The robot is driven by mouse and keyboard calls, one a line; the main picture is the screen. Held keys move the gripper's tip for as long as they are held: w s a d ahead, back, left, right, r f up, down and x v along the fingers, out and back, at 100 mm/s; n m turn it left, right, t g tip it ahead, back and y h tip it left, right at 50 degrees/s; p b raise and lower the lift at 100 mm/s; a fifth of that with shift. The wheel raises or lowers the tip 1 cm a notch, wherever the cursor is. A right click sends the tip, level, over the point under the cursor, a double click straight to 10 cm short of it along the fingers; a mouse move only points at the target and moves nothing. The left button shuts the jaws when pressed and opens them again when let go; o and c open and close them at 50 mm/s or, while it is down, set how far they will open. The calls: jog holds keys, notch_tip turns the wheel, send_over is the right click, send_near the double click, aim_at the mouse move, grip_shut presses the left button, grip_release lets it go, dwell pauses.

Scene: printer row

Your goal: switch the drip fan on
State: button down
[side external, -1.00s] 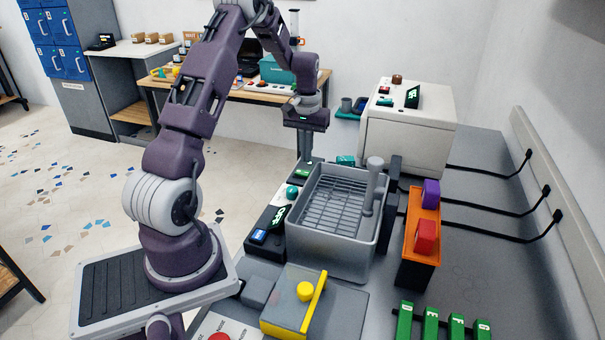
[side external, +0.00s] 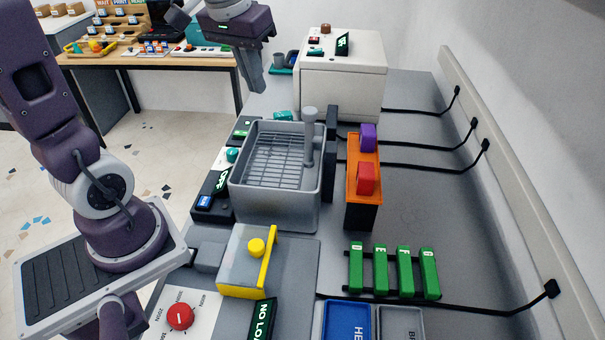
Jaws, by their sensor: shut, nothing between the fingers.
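A grey basin (side external: 240,190) with a wire rack inside stands in the middle of the bench. A black panel (side external: 212,206) along its left side carries a lit OFF sign (side external: 222,181), a round teal knob (side external: 232,154) and a blue-labelled part (side external: 204,202). No label reading drip fan is legible, so I cannot tell for sure which control belongs to it. My gripper (side external: 256,90) points down, shut and empty, in the air beyond the basin's back left corner and left of the white machine. It appears apart from everything.
A white machine (side external: 340,90) stands behind the basin. An orange block with purple and red rockers (side external: 362,205) is on the right. In front are a yellow-levered box (side external: 245,275), green tabs (side external: 392,272) and a red dial (side external: 180,317). Black cables cross the bench on the right.

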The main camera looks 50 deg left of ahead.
jog(key=s+d+m+t, duration=0.2)
jog(key=s+d+m, duration=0.2)
jog(key=s+d, duration=0.5)
jog(key=s, duration=0.5)
jog(key=shift+s+d+r+t+h, duration=0.2)
jog(key=shift+d+t+h, duration=0.1)
jog(key=shift+d+h, duration=0.1)
jog(key=shift+a, duration=0.1)
jog(key=w+a+r+m+g+y, duration=0.1)
jog(key=w+a+m+g, duration=0.3)
jog(key=w+a, duration=1)
jog(key=w+a+f+m+g, duration=0.1)
jog(key=w+a+f+m, duration=0.1)
jog(key=a+f, duration=0.3)
jog(key=w+a+f+m, duration=0.3)
jog(key=a+f, duration=0.2)
jog(key=a, duration=0.8)
jog(key=shift+a+f+g+h, duration=0.2)
jog(key=shift+a+g+h, duration=0.15)
jog(key=shift+g+h, duration=0.05)
